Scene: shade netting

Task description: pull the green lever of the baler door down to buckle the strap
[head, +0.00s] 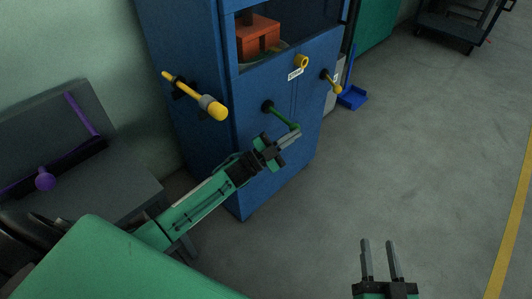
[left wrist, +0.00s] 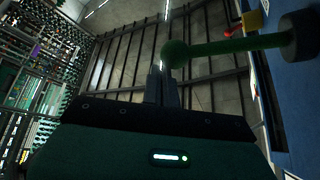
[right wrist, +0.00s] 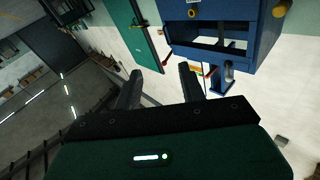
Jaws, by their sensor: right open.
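The green lever (head: 282,116) sits on the front of the blue baler door (head: 290,92) and slopes down to the right from its dark round hub. In the left wrist view the green lever (left wrist: 225,46) runs from the hub at right to a ball end just above the fingertips. My left gripper (head: 296,134) is at the lever's ball end, just below it in the head view. Its fingers are close together with nothing seen between them; contact with the lever cannot be told. My right gripper (head: 378,243) is open and empty over the floor. No strap can be made out.
A yellow handle (head: 200,98) sticks out from the cabinet's left side. A yellow knob (head: 302,62) and a yellow lever (head: 331,82) are above right of the green lever. A grey machine with a purple lever (head: 44,180) stands at left.

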